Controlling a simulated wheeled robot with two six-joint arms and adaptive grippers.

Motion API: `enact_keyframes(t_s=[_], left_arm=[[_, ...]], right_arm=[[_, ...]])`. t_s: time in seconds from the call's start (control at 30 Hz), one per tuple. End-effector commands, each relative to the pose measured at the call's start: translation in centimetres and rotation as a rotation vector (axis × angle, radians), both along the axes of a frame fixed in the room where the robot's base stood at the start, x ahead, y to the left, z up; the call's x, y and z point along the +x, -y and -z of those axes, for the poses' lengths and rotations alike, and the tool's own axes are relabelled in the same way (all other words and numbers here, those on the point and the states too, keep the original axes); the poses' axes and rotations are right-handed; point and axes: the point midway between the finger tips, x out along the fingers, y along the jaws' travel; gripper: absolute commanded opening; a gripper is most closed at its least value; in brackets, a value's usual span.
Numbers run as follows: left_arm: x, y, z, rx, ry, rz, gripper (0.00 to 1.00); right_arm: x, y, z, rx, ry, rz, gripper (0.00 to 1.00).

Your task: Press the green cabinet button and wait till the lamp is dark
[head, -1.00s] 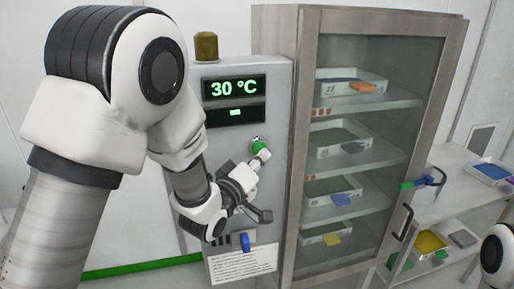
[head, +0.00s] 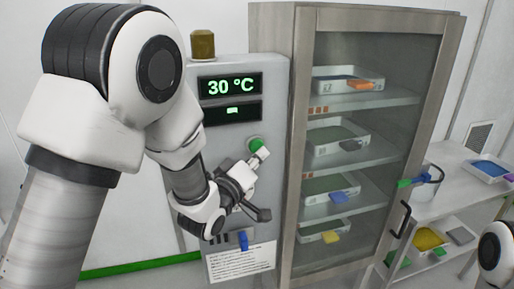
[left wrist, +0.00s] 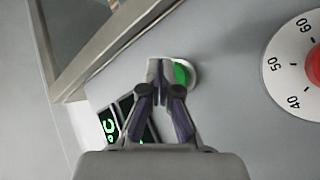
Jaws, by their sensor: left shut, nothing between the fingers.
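The green button (head: 255,143) is on the grey control panel (head: 272,95), below two dark displays. My left gripper (head: 261,152) is shut and empty, with its fingertips at the button's lower right. In the left wrist view the fingertips (left wrist: 160,66) cover part of the green button (left wrist: 181,74) in its pale ring. I cannot tell whether they touch it or whether it is pushed in. The lamp (head: 203,44) on top of the panel is amber-brown and shows no clear glow. The upper display (head: 230,86) reads 30 °C in green. My right gripper is out of view.
A glass-door cabinet (head: 300,150) with trays on several shelves stands right of the panel. A dial with a red knob (left wrist: 314,66) is beside the button in the left wrist view. A side table (head: 450,210) with trays is at the right.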

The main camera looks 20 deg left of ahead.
Motion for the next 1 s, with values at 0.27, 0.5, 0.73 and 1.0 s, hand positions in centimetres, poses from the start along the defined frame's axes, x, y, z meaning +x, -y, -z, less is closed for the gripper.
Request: enact_keyframes(t_s=[0.27, 0.5, 0.73, 1.0], left_arm=[[0.20, -0.13, 0.00, -0.001, 0.001, 0.000, 0.00], [0.70, -0.45, 0.00, 0.000, 0.000, 0.000, 0.00], [0.71, -0.45, -0.02, 0.000, 0.000, 0.000, 0.00], [0.95, -0.61, -0.02, -0.001, 0.000, 0.000, 0.00]], right_arm=[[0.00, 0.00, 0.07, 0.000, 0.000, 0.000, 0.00], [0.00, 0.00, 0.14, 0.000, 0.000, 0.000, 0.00], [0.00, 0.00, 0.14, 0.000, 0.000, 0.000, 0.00], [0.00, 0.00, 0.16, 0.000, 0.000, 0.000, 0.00]])
